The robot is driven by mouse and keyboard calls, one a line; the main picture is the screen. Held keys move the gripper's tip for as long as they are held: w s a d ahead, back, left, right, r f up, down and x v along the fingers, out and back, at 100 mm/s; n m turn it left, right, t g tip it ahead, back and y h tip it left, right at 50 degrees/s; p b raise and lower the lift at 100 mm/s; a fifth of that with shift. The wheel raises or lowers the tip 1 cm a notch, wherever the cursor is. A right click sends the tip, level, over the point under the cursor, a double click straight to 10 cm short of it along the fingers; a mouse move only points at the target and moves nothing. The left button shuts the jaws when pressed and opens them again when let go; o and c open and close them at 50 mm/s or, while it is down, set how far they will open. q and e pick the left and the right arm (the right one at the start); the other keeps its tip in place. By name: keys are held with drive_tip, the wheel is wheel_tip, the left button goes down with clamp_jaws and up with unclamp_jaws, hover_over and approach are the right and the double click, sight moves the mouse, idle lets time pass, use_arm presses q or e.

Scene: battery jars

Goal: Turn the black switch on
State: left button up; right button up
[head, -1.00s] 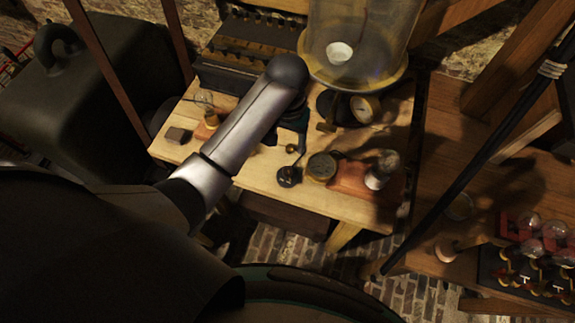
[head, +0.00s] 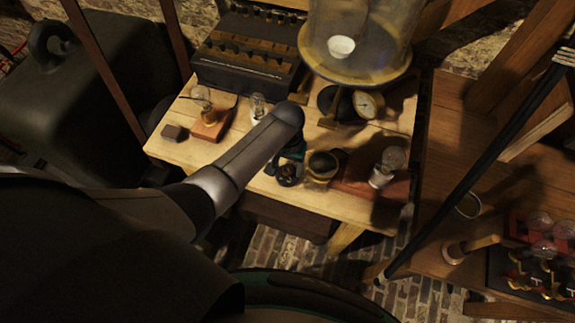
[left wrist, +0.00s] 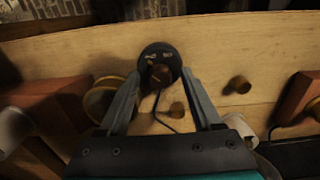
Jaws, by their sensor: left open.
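The black switch (left wrist: 158,60) is a round black disc with a brownish knob at its middle and small pale marks near its far rim. A thin dark cable runs from it towards my wrist. My left gripper (left wrist: 160,80) is open, with one finger on either side of the switch's near part. I cannot tell whether the fingers touch it. In the head view the switch (head: 288,174) shows near the table's front edge, just beyond the end of my left arm. The left gripper (head: 290,158) is mostly hidden there by my arm. My right gripper is not in view.
A lamp (head: 381,176) on a reddish block stands further right. A glass bell jar (head: 357,40) and a dial (head: 366,105) are behind. Another lamp (head: 211,122) stands left.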

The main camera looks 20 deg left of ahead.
use_arm(q)
clamp_jaws()
idle(0.5)
